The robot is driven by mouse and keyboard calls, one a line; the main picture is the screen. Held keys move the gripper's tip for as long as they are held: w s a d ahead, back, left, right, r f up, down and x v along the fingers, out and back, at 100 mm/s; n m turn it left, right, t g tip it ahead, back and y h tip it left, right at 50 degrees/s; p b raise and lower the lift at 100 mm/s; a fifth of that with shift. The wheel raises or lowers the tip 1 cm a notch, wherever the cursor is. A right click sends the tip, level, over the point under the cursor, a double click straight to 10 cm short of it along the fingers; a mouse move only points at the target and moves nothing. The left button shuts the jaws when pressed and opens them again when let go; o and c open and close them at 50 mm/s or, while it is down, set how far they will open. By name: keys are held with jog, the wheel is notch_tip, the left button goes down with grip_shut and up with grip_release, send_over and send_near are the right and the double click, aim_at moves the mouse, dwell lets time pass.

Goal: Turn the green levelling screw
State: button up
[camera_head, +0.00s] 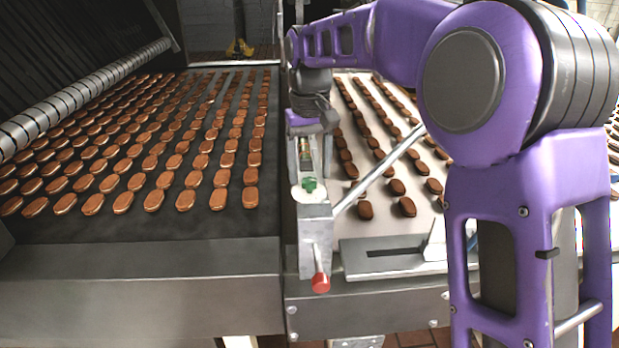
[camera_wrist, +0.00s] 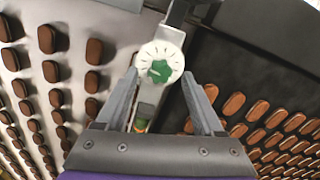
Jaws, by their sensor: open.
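The green levelling screw (camera_head: 309,185) is a small lobed knob on a white round dial on the metal bracket between the two conveyors. In the wrist view the green screw (camera_wrist: 160,71) lies ahead, near the middle, on the white dial (camera_wrist: 172,50) with dark tick marks. My gripper (camera_head: 309,170) is pointed down just behind the dial. In the wrist view my gripper (camera_wrist: 160,75) is open and empty, with one fingertip on each side of the dial in the picture. I cannot tell the remaining height gap.
Rows of biscuits cover the dark left belt (camera_head: 235,225) and the light right belt (camera_head: 375,230). A red-tipped lever (camera_head: 320,283) hangs at the bracket's front. A slanted metal bar (camera_head: 380,170) runs right of the dial. A slotted plate (camera_head: 395,262) lies at front.

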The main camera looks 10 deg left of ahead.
jog(key=shift+f, duration=0.65)
grip_shut()
